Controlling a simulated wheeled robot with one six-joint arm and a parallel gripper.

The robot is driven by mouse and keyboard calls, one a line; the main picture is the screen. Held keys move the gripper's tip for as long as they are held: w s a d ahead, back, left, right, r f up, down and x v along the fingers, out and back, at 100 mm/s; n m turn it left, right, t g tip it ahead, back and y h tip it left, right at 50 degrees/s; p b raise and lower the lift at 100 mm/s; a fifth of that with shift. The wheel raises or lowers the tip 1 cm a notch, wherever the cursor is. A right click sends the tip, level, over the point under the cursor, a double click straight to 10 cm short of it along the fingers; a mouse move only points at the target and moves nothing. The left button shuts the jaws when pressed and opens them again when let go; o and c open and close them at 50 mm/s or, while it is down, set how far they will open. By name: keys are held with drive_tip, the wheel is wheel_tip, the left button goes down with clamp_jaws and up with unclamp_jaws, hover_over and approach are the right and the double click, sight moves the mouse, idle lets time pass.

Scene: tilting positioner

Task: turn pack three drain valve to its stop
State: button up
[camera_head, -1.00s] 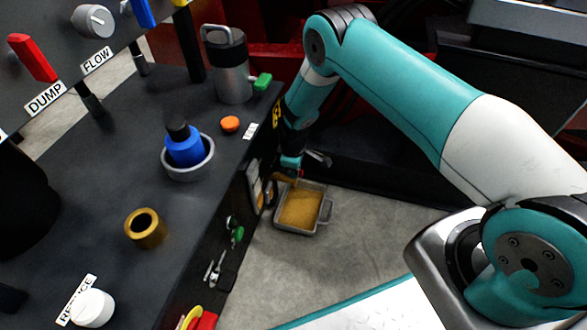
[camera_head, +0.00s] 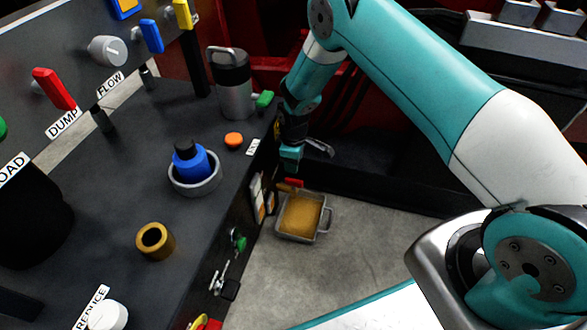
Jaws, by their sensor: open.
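My gripper (camera_head: 303,152) is at the end of the teal arm, off the right side of the dark bench, and is open. A small red handle (camera_head: 293,183) with a brass-coloured part shows low beside the bench, just below my gripper and apart from it in the picture. I cannot tell whether it is the pack three drain valve, as no pack number is readable. A grey pan (camera_head: 325,226) with yellow-brown contents stands on the floor below it. Other fittings on the bench side include a green knob (camera_head: 239,242) and a metal lever (camera_head: 218,279).
The bench top (camera_head: 110,195) carries a metal canister (camera_head: 234,88) with a green lever (camera_head: 265,99), an orange button (camera_head: 233,140), a blue bottle (camera_head: 194,163) in a grey ring and a brass ring (camera_head: 143,252). Grey floor (camera_head: 350,250) is open right of the bench.

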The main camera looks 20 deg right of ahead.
wheel_tip(320, 180, up, 8)
drive_tip(key=p, duration=0.2)
idle(0.4)
drive_tip(key=s+d+r+m+t, duration=0.1)
drive_tip(key=s+d+r+m, duration=0.2)
drive_tip(key=r, duration=0.6)
drive_tip(key=s+d+r+m, duration=0.3)
drive_tip(key=s+r, duration=0.1)
drive_tip(key=r, duration=0.4)
drive_tip(key=s+d+r+m+t, duration=0.1)
drive_tip(key=s+d+r+m, duration=0.15)
drive_tip(key=s+r, duration=0.3)
drive_tip(key=s+d+r+m+t, duration=0.1)
drive_tip(key=s+r+m, duration=0.25)
drive_tip(key=s, duration=0.35)
drive_tip(key=s+a+r+n+g+y, duration=0.1)
drive_tip(key=s+a+r+n+y, duration=0.1)
drive_tip(key=s+a+r+n, duration=0.35)
drive_tip(key=s+a+r+n+g+y, duration=0.25)
drive_tip(key=s+a, duration=0.35)
drive_tip(key=a, duration=0.3)
wheel_tip(320, 180, up, 35)
drive_tip(key=p, duration=3.5)
drive_tip(key=shift+w+d, duration=0.15)
drive_tip(key=shift+d, duration=0.05)
